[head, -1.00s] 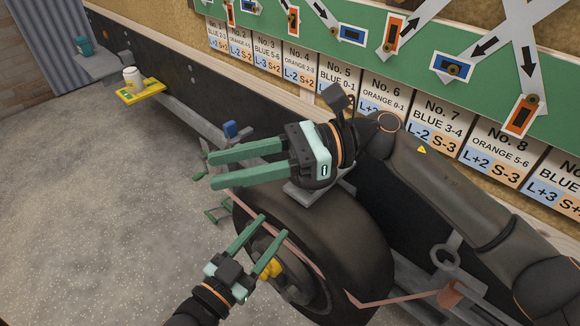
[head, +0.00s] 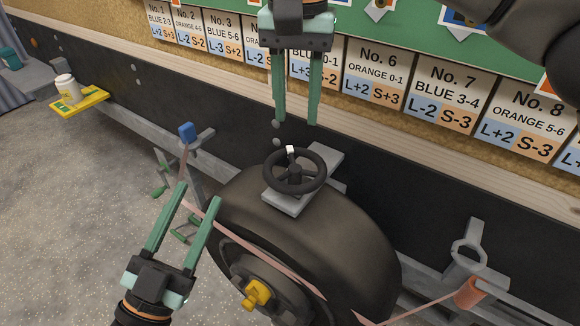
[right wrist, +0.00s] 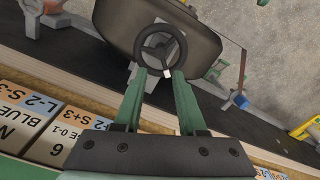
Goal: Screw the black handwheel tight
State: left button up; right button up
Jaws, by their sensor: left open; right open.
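The black handwheel (head: 294,176) sits on a grey plate (head: 285,205) above the dark tyre; a small white mark shows on its rim. My right gripper (head: 297,123) is open and empty, its green fingers pointing down above and just behind the handwheel. Contact is not visible. My left gripper (head: 198,193) is open and empty, low at the left of the tyre, apart from the handwheel.
The tyre (head: 310,245) has a yellow hub piece (head: 257,292), with a pink strap (head: 270,255) running across it. A blue-topped lever (head: 187,132) stands left of the tyre. A grey ring bracket (head: 468,250) is at the right. A labelled wall closes off the back.

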jog(key=b, duration=0.2)
send_over(295, 168)
notch_tip(295, 168, down, 6)
jog(key=shift+r, duration=0.15)
notch_tip(295, 168, down, 6)
jog(key=shift+f+b, duration=0.15)
jog(key=shift+b, duration=1)
pick_arm(q)
jog(key=s+d+r+m+h, duration=0.1)
jog(key=s+r+m+h, duration=0.2)
jog(key=s+m+h, duration=0.1)
jog(key=shift+s+r+h, duration=0.35)
jog(key=shift+s+h, duration=0.1)
jog(key=shift+h, duration=0.65)
pick_arm(e)
grip_shut()
